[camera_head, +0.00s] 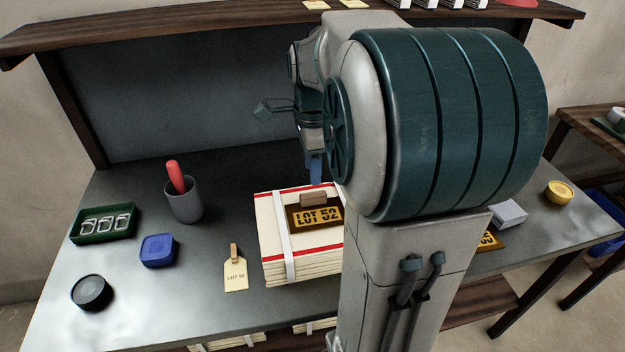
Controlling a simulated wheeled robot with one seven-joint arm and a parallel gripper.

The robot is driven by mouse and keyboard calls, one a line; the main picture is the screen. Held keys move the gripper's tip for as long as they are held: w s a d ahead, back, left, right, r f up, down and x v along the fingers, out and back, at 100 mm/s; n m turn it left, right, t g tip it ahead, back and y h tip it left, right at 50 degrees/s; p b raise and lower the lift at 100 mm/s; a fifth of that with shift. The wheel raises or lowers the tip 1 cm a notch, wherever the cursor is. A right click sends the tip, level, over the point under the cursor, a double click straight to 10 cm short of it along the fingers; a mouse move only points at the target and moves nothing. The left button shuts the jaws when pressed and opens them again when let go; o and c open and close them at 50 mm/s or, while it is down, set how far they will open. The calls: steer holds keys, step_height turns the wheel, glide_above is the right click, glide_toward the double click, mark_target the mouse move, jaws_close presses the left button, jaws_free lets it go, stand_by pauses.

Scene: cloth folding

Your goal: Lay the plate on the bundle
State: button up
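The bundle (272,235) is a stack of cream cloth with red stripes and a white strap, lying on the grey bench. A dark plate (318,215) with yellow "LOT 52" lettering and a brown grip block (314,198) rests on its top, right of the strap. My arm hides the bundle's right side and perhaps the plate's right edge. My gripper (289,138) is above and behind the plate, its fingers spread apart with nothing seen between them. The lower blue-tipped finger appears just above the bundle's back edge in the picture; I cannot tell the exact gap.
A second plate (490,241) shows partly behind my arm, near a grey block (508,213) and yellow pot (559,191). A "LOT 52" tag (236,275), blue box (158,251), black round tin (91,292), grey cup (184,204) and green tray (104,238) stand left. A shelf overhangs the back.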

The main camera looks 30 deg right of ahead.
step_height(320, 180, up, 4)
steer(key=s+a+f+n+t, duration=0.1)
steer(key=s+a+f+n, duration=0.3)
steer(key=n, duration=0.6)
steer(key=s+a+f+n+t, duration=0.1)
steer(key=s+a+f+n, duration=0.2)
steer(key=s+a+n, duration=0.5)
steer(key=n, duration=0.3)
steer(key=shift+a+f, duration=0.15)
steer(key=shift+f, duration=0.2)
